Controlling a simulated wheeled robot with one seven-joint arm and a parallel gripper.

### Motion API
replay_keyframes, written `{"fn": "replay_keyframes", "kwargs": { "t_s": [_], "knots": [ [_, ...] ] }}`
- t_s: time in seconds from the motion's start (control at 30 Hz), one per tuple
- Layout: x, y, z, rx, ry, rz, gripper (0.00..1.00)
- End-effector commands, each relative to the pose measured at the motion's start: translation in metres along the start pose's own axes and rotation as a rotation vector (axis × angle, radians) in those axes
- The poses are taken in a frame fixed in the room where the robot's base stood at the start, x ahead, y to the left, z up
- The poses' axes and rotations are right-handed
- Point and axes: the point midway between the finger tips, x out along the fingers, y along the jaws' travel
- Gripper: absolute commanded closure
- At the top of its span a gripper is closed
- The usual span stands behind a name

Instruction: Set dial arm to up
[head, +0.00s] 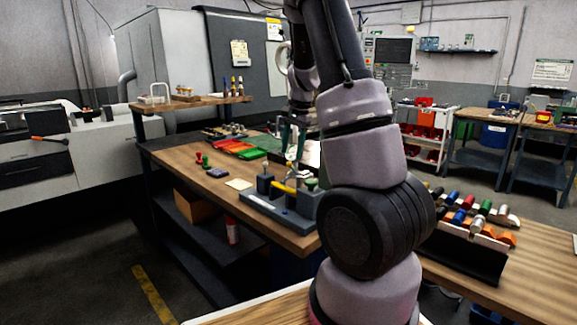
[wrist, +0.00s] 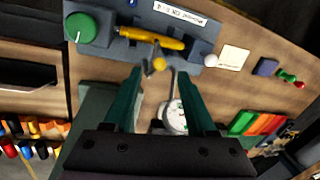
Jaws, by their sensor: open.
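A dial gauge (wrist: 175,118) with a round white face shows between my gripper's fingers in the wrist view, with a thin grey rod (wrist: 173,85) rising from it. Near the fingertips is a small metal arm with a yellow ball end (wrist: 159,64). They belong to a grey fixture (wrist: 208,48) with a yellow handle (wrist: 150,38) and a green knob (wrist: 81,27). My gripper (wrist: 157,72) has its teal fingers apart around this area; I cannot tell if they touch. In the head view, my gripper (head: 294,138) is above the fixture (head: 290,211), partly hidden by my arm.
The wooden bench (head: 178,155) carries red and green stamp-like pieces (head: 203,160), a dark block (head: 217,172) and coloured trays (head: 235,147). A rack of coloured cylinders (head: 472,218) stands on the right. The bench's front left is mostly clear.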

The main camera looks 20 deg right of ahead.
Motion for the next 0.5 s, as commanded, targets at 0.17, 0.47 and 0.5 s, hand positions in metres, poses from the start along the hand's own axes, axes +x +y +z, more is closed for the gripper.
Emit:
{"fn": "replay_keyframes", "kwargs": {
  "t_s": [0.17,0.47,0.5],
  "knots": [
    [0.035,0.001,0.000,0.002,-0.002,0.003,0.44],
    [0.062,0.001,0.000,0.001,0.000,0.001,0.44],
    [0.063,0.000,0.000,0.001,0.000,0.000,0.44]
  ]
}}
